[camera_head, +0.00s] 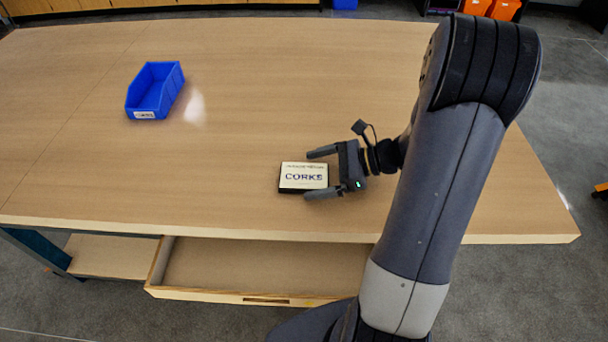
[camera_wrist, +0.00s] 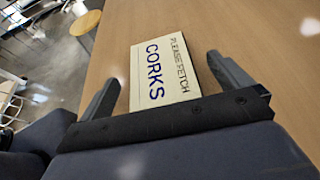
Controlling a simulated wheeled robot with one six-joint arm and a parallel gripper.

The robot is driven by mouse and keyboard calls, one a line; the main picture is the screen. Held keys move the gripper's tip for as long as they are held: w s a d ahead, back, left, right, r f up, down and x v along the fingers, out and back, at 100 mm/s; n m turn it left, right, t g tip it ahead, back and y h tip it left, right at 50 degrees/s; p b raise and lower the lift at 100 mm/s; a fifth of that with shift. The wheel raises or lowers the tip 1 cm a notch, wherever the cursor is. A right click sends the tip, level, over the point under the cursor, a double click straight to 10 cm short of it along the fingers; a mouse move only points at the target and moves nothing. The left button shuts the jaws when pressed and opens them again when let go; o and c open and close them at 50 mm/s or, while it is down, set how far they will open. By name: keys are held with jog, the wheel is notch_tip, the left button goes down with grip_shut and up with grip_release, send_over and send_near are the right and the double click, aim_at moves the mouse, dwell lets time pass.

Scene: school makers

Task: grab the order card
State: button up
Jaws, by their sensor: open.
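The order card (camera_head: 303,177) is a cream card with a dark edge that reads "CORKS". It is at the table's front middle. In the wrist view the card (camera_wrist: 163,72) reads "PLEASE FETCH CORKS" and shows between my two fingers. My gripper (camera_head: 314,174) is open, with its fingers pointing left on the far and near sides of the card's right part. In the wrist view my gripper (camera_wrist: 162,72) shows a gap between each finger and the card. I cannot tell how high the fingers are above the tabletop.
The wooden table (camera_head: 260,75) is mostly bare. A blue bin (camera_head: 152,92) with a white label stands at the back left. An open, empty-looking drawer (camera_head: 265,268) sticks out below the front edge. My arm covers the table's right part.

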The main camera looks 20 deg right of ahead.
jog(key=shift+x, duration=0.9)
jog(key=c, duration=1.1)
jog(key=shift+r, duration=0.1)
jog(key=shift+c, duration=0.3)
